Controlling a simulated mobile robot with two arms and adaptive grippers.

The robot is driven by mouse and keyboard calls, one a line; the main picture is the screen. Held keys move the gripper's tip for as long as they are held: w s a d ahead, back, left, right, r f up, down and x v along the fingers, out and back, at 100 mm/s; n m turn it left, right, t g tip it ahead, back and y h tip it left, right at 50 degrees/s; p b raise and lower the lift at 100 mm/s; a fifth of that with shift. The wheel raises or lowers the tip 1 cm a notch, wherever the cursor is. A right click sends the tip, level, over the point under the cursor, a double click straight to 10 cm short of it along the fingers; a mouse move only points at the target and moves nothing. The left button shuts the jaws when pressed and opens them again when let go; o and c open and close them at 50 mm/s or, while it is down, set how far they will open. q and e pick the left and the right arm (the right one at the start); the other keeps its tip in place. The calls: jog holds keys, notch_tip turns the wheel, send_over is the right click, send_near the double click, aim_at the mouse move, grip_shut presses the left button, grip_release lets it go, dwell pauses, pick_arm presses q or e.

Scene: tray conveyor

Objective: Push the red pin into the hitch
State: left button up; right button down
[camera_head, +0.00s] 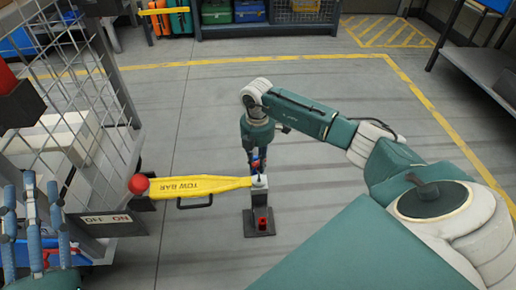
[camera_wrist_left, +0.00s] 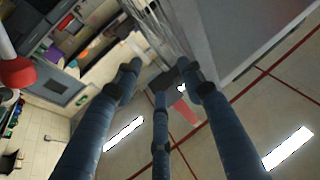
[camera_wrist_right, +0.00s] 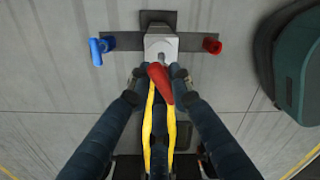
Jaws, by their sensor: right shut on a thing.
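The red pin (camera_wrist_right: 160,84) is between the fingers of my right gripper (camera_head: 256,165), which is shut on it. In the right wrist view the pin is tilted, its wide end nearest the grey hitch (camera_wrist_right: 160,40), a block with a dark slot. In the head view the hitch (camera_head: 260,181) is just below the fingers. The yellow tow bar (camera_head: 205,186) runs from the left to the hitch; it also shows beneath the fingers in the right wrist view (camera_wrist_right: 148,118). Whether the pin touches the hitch is hidden. My left gripper (camera_head: 45,205) is open and empty.
A wire cage trolley (camera_head: 110,90) stands at left. The floor behind the hitch is clear.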

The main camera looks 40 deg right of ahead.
pick_arm(q)
jog(key=shift+w+f, duration=0.15)
dwell(0.8)
jog(key=shift+w+a+f+g+y+p, duration=0.15)
jog(key=shift+f+g, duration=0.1)
jog(key=shift+f, duration=0.25)
jog(key=shift+w+d+f+g+y+p, duration=0.1)
jog(key=shift+f+g, duration=0.1)
jog(key=shift+f, duration=0.25)
jog(key=shift+w+a+f+g+y+p, duration=0.15)
jog(key=shift+f+g, duration=0.1)
jog(key=shift+f, duration=0.25)
jog(key=shift+d, duration=0.1)
jog(key=shift+w+f+g, duration=0.1)
jog(key=shift+f+g, duration=0.7)
jog(key=shift+f, duration=0.65)
jog(key=shift+f+y+p, duration=0.3)
jog(key=shift+f, duration=0.05)
jog(key=shift+a+f+g+y, duration=0.15)
jog(key=shift+a+f+g, duration=0.2)
jog(key=shift+f, duration=0.45)
jog(key=shift+a+f+g+y, duration=0.15)
jog(key=shift+f+g, duration=0.3)
jog(key=shift+f, duration=0.35)
